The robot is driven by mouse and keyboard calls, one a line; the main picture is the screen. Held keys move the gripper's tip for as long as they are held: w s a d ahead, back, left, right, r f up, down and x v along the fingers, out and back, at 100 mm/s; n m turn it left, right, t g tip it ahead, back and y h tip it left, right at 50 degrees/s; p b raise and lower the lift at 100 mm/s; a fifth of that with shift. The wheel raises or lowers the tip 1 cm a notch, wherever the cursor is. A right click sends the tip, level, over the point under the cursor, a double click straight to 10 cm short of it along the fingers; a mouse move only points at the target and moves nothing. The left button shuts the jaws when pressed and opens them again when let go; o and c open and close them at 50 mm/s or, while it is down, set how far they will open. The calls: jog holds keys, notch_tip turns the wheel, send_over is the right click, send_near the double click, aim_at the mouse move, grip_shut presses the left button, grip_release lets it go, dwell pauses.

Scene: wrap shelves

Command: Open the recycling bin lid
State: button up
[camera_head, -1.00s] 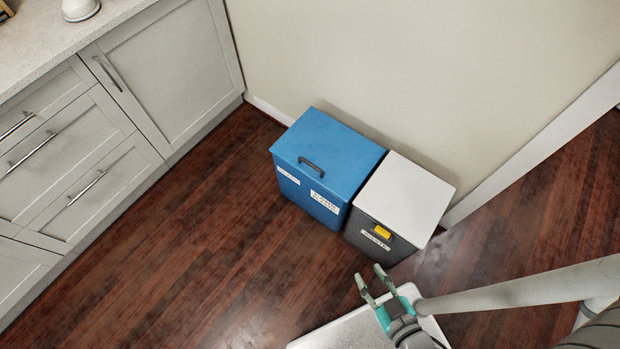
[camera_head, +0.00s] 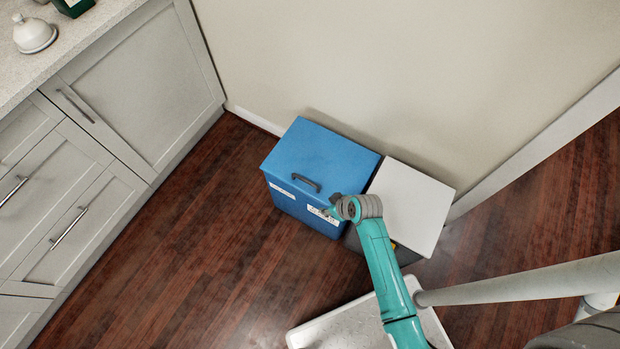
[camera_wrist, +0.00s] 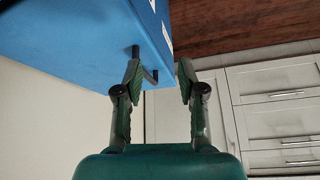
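The blue bin (camera_head: 318,158) stands on the floor against the wall with its lid closed. A dark bar handle (camera_head: 306,183) is on the lid near its front edge, and white labels are on the front. My gripper (camera_head: 328,212) is at the front of the bin, just right of the handle; my arm partly hides it. In the wrist view, my gripper (camera_wrist: 158,68) is open with nothing held. The handle (camera_wrist: 152,75) shows close by the left finger, partly behind it. I cannot tell whether they touch.
A grey bin with a white lid (camera_head: 412,205) stands right of the blue one, its front partly hidden by my arm. Grey cabinets (camera_head: 130,85) line the left. Wall is behind. The wooden floor (camera_head: 200,230) left of the bins is clear.

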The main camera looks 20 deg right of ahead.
aim_at(308, 181)
jog(key=w+d+r+n+g+y, duration=0.1)
jog(key=w+r+g, duration=0.1)
jog(key=w, duration=0.4)
jog(key=w+d+r+n+g+y, duration=0.1)
jog(key=w+d+r+n, duration=0.15)
jog(key=w, duration=0.35)
jog(key=shift+m, duration=0.35)
jog(key=x, duration=1)
jog(key=shift+a+f, duration=0.25)
jog(key=shift+a, duration=0.25)
grip_shut()
